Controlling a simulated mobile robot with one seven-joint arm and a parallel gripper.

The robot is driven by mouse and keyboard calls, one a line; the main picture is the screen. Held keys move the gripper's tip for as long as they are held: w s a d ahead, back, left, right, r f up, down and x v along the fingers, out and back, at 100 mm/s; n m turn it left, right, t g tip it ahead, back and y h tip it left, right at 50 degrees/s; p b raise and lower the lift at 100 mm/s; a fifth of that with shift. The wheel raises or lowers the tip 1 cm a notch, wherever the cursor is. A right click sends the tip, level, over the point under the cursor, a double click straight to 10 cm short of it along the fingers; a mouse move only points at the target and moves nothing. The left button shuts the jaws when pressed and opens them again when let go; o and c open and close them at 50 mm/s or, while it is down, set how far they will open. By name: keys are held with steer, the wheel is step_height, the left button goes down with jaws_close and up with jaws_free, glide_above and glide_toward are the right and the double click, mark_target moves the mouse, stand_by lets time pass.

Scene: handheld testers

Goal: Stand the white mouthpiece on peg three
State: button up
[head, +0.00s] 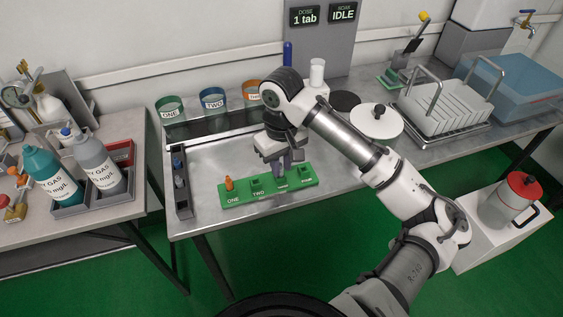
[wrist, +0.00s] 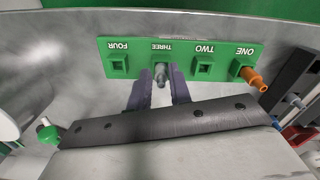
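The green peg board (head: 240,197) lies near the front of the steel bench, with pegs labelled ONE to FOUR; it also shows in the wrist view (wrist: 183,76). The mouthpiece (wrist: 160,76), pale grey-white here, stands at peg three, its lower end at the socket. I cannot tell how fully it is seated. An orange mouthpiece (head: 229,184) stands on peg one. Pegs two and four are bare.
A dark rack (head: 183,205) with blue and grey pieces stands left of the board. A white round lid (head: 377,125) lies to the right. Bare steel lies between rack and board.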

steer(key=o, duration=0.4)
step_height(320, 180, up, 14)
steer(key=shift+f+p, duration=0.1)
steer(key=shift+p, duration=0.2)
